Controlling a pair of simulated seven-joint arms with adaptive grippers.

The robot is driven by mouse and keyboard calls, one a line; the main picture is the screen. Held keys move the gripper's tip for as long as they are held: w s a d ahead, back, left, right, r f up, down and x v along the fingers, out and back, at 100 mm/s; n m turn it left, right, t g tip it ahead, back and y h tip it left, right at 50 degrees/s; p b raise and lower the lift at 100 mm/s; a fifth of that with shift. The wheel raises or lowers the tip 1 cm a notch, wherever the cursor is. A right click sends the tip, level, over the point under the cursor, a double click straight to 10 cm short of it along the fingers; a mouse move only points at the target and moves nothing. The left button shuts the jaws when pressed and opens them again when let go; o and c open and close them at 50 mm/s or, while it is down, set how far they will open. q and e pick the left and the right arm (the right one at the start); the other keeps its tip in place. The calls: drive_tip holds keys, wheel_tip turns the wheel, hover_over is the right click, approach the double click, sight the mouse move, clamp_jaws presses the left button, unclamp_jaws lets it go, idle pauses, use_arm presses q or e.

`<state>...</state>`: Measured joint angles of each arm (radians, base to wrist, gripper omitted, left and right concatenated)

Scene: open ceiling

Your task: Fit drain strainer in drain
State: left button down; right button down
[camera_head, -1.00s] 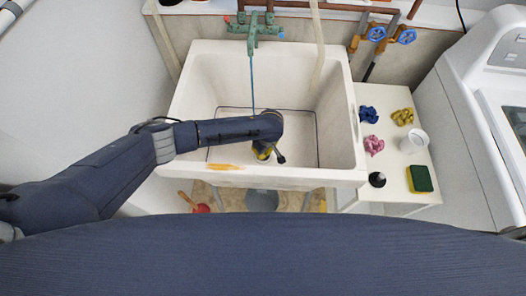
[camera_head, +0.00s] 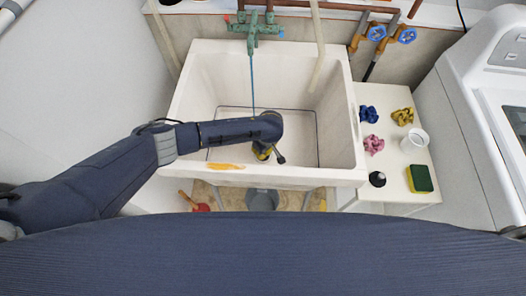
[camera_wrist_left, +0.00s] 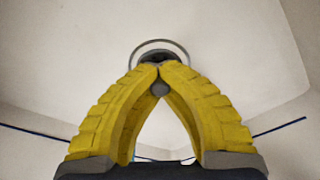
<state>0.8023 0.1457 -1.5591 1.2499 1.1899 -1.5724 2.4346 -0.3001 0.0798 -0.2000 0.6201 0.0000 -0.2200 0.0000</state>
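My left gripper (camera_head: 262,152) reaches down into the white sink (camera_head: 185,120), low over its floor. In the left wrist view its yellow fingers (camera_wrist_left: 160,74) come together at the tips, with a small grey round knob (camera_wrist_left: 160,89) between them, which appears to be the drain strainer's. A dark round part shows just beyond the tips, inside a thin grey ring that looks like the drain rim (camera_wrist_left: 180,44). The fingers hide much of it, so I cannot tell whether the strainer is seated. The arm covers the drain in the head view. My right gripper is not in view.
A green tap (camera_head: 256,30) with a blue hanging line and a pale hose (camera_head: 317,50) stand over the sink. An orange-yellow item (camera_head: 225,166) lies on the front rim. The white side table (camera_head: 400,192) holds cloths, a white cup (camera_head: 414,139) and a sponge (camera_head: 419,179).

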use_arm(q)
drive_tip(key=shift+f, duration=0.45)
drive_tip(key=c, duration=1.5)
unclamp_jaws()
drive_tip(key=shift+r, duration=0.15)
